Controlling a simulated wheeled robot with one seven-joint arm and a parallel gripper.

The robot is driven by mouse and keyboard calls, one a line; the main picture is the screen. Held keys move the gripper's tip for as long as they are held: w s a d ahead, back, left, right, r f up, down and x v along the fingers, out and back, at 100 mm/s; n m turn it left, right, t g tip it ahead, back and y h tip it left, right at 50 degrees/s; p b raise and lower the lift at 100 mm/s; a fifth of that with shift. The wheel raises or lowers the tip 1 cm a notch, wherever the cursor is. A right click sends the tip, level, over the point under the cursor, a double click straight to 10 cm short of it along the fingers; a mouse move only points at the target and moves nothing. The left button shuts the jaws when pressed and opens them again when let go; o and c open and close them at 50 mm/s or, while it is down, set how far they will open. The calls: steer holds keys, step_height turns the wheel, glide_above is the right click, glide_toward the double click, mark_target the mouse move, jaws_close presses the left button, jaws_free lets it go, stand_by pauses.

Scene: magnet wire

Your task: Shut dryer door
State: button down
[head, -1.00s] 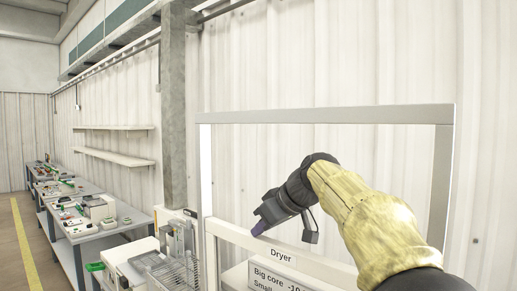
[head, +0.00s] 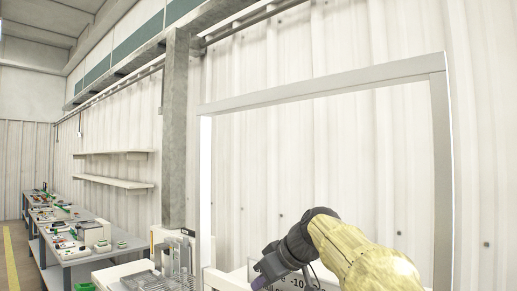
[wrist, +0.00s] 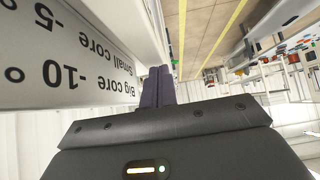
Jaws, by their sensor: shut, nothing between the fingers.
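The dryer shows as a tall pale frame (head: 325,83) in the head view, with the wall visible through its opening. Its lower part is cut off by the picture's bottom edge. My gripper (head: 259,283) is low in the head view, in front of a partly covered label (head: 296,283). In the wrist view, my gripper's purple fingers (wrist: 158,86) are together and empty, beside a white panel. The panel's label (wrist: 75,60) reads "Big core -10, Small core -5" upside down. I cannot tell whether the fingers touch the panel, nor how far the door is open.
A grey pillar (head: 175,130) stands left of the frame. Workbenches (head: 85,250) with several small items run along the left wall, below two wall shelves (head: 115,182). Equipment (head: 172,252) stands close to the frame's left side. Floor lies open at far left.

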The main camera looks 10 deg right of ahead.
stand_by(0.4)
steer(key=shift+r+p, duration=0.65)
step_height(320, 180, up, 3)
steer(key=p, duration=0.2)
steer(key=shift+r+p, duration=0.2)
steer(key=shift+p, duration=0.2)
steer(key=v, duration=0.9)
steer(key=shift+s+d, duration=0.2)
steer(key=shift+s, duration=0.15)
